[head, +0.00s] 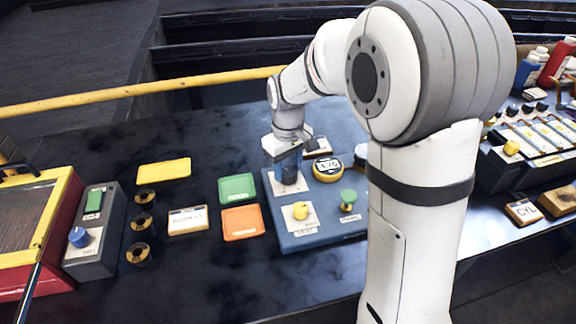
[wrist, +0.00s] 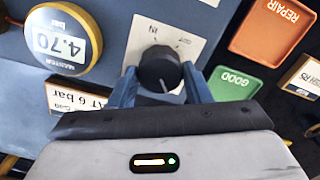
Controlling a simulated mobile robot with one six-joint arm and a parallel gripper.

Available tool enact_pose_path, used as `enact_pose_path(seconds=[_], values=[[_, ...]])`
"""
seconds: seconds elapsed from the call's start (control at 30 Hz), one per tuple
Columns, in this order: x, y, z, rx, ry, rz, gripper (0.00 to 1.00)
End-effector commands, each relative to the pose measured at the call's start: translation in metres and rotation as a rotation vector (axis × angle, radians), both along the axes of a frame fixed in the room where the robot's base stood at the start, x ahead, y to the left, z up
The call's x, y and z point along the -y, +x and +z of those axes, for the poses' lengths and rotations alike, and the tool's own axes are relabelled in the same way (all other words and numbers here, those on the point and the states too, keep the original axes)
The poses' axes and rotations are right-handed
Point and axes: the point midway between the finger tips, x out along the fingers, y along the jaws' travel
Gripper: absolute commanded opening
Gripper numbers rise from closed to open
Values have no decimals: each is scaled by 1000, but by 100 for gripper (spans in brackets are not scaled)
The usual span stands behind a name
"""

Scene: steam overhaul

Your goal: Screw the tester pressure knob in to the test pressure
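The tester (head: 320,236) is a blue box on the dark bench in the head view. Its pressure knob (wrist: 160,68) is black with a pale pointer line and sits on a white plate marked "IN". My gripper (wrist: 160,80) reaches down over it, with one blue finger on each side, seemingly touching it. In the head view my gripper (head: 289,160) hides most of the knob. The round yellow master gauge (wrist: 63,42) reads 4.70 bar and also shows in the head view (head: 327,169). A card (wrist: 80,97) beside it reads "6 bar", partly hidden.
A green tray (head: 237,187), marked GOOD in the wrist view, and an orange REPAIR tray (head: 243,222) lie left of the tester. A yellow knob (head: 300,210) and green knob (head: 348,197) stand on the tester's near side.

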Motion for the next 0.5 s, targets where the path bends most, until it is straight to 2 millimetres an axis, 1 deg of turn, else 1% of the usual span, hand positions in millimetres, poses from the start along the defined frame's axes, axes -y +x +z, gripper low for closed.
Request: enact_pose_path(seconds=[0.03, 0.27, 0.37, 0.5], values=[[0, 0, 0, 0, 0, 0, 40], [1, 0, 0, 0, 0, -1, 21], [1, 0, 0, 0, 0, -14, 20], [1, 0, 1, 0, 0, -98, 20]])
